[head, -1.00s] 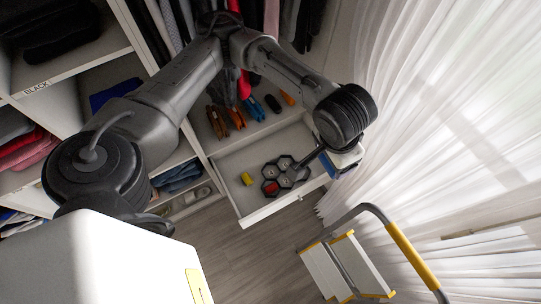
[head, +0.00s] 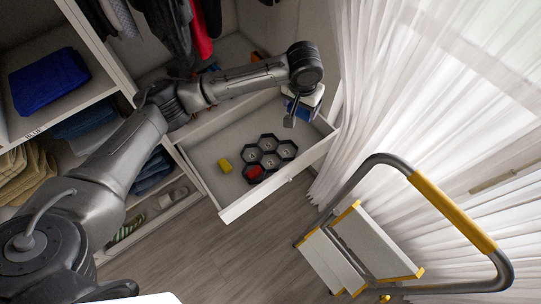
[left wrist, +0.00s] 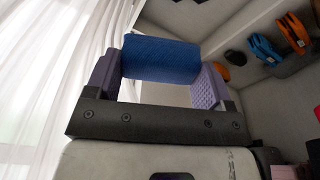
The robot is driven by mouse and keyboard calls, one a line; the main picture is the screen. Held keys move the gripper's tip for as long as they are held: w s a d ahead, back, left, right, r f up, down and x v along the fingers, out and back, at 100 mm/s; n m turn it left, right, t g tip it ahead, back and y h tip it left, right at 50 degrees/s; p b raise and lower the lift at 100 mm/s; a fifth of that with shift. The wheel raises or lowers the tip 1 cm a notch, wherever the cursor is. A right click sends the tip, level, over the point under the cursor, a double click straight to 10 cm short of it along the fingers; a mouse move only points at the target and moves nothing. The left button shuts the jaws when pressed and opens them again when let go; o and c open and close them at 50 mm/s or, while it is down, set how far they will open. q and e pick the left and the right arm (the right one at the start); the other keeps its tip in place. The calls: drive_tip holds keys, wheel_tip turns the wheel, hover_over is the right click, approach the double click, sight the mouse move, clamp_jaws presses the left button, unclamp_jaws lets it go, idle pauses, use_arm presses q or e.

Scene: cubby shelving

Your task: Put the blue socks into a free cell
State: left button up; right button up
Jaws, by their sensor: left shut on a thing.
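The blue socks (left wrist: 160,58) are a rolled bundle held between the two purple finger pads in the left wrist view. My left gripper (left wrist: 158,85) is shut on them. In the head view my left gripper (head: 300,108) is over the back right corner of the open drawer (head: 222,190), beyond the organizer and to its right. A bit of blue shows there at the fingers. The black hexagonal organizer (head: 268,146) lies in the drawer. A red bundle (head: 255,172) fills its front left cell; the other cells look empty, with small pale marks inside. My right gripper is not in view.
A yellow item (head: 225,165) lies in the drawer, left of the organizer. Hanging clothes (head: 160,30) and shelves with folded clothes (head: 48,80) are at the left. White curtains (head: 400,100) hang at the right. A step ladder (head: 335,250) stands in front of the drawer.

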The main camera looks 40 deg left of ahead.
use_arm(q)
drive_tip(key=a+f+b, duration=0.4)
drive_tip(key=f+b, duration=0.3)
drive_tip(key=f, duration=0.6)
drive_tip(key=w+a+f+n+b, duration=0.1)
drive_tip(key=a+f+b, duration=0.3)
drive_tip(key=f, duration=1)
drive_tip(key=w+a+f+b, duration=0.1)
drive_tip(key=a+f+b, duration=0.4)
drive_tip(key=f+b, duration=0.4)
wheel_tip(320, 180, down, 5)
drive_tip(key=shift+w+f+n+b, duration=0.15)
drive_tip(key=shift+n+b, duration=0.15)
drive_tip(key=shift+n, duration=0.1)
drive_tip(key=shift+f, duration=0.1)
drive_tip(key=shift+f+b, duration=3.6)
drive_tip(key=shift+f, duration=0.95)
